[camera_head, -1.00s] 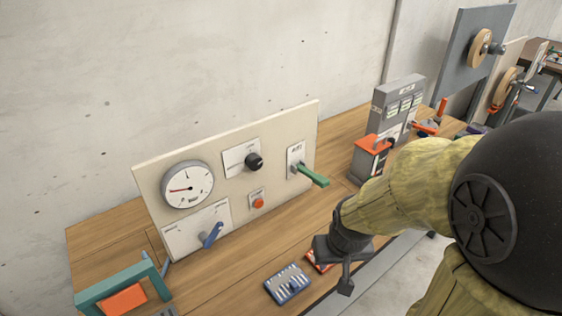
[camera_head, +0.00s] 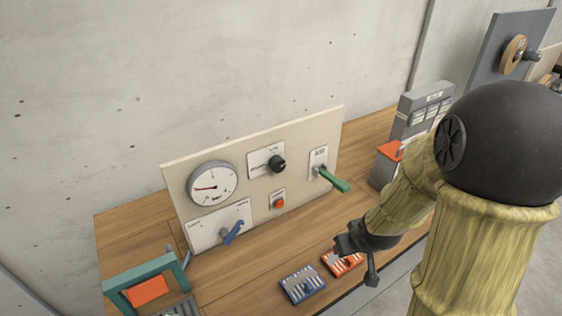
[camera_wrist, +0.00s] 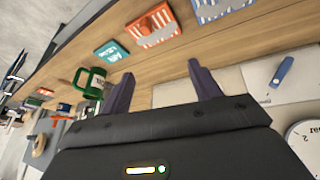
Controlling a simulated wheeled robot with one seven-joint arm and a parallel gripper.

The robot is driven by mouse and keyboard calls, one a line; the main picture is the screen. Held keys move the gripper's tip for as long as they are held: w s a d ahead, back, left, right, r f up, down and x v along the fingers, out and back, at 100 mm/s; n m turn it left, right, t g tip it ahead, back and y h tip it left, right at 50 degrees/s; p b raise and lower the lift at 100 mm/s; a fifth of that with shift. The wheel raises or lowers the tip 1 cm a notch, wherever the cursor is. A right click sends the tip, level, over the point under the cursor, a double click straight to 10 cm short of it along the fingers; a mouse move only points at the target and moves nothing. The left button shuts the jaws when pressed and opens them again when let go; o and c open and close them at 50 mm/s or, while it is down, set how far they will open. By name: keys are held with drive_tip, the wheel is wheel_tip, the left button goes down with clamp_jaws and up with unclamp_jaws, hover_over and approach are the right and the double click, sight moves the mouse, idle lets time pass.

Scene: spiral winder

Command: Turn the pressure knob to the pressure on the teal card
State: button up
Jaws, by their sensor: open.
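The pressure knob, likely the black round knob (camera_head: 277,164), sits on a white plate at the top middle of the beige panel (camera_head: 170,180). The dial gauge (camera_head: 213,184) is to its left, its red needle pointing left; part of it shows in the wrist view (camera_wrist: 306,136). A small teal card (camera_wrist: 112,51) with white writing, too small to read, lies on the bench in the wrist view. I do not see it in the head view. My gripper (camera_wrist: 161,82) is open and empty, its two fingers apart. In the head view it is low, right of and in front of the panel.
A green lever (camera_head: 333,180), a red button (camera_head: 279,203) and a blue lever (camera_head: 233,231) stick out from the panel. A blue tray (camera_head: 303,284) and an orange tray (camera_head: 343,262) lie in front. A teal frame (camera_head: 145,282) stands at left. Bare bench separates panel and trays.

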drive_tip(key=w+a+n+t+y+p, duration=0.4)
drive_tip(key=w+a+n+p, duration=0.1)
drive_tip(key=w, duration=0.1)
drive_tip(key=a+r+t+y+p, duration=0.3)
drive_tip(key=r+t+y+p, duration=0.2)
drive_tip(key=r, duration=0.2)
drive_tip(key=shift+s+a+m+t+y, duration=0.2)
drive_tip(key=shift+a+m+t+y, duration=0.1)
drive_tip(key=shift+t+y, duration=0.1)
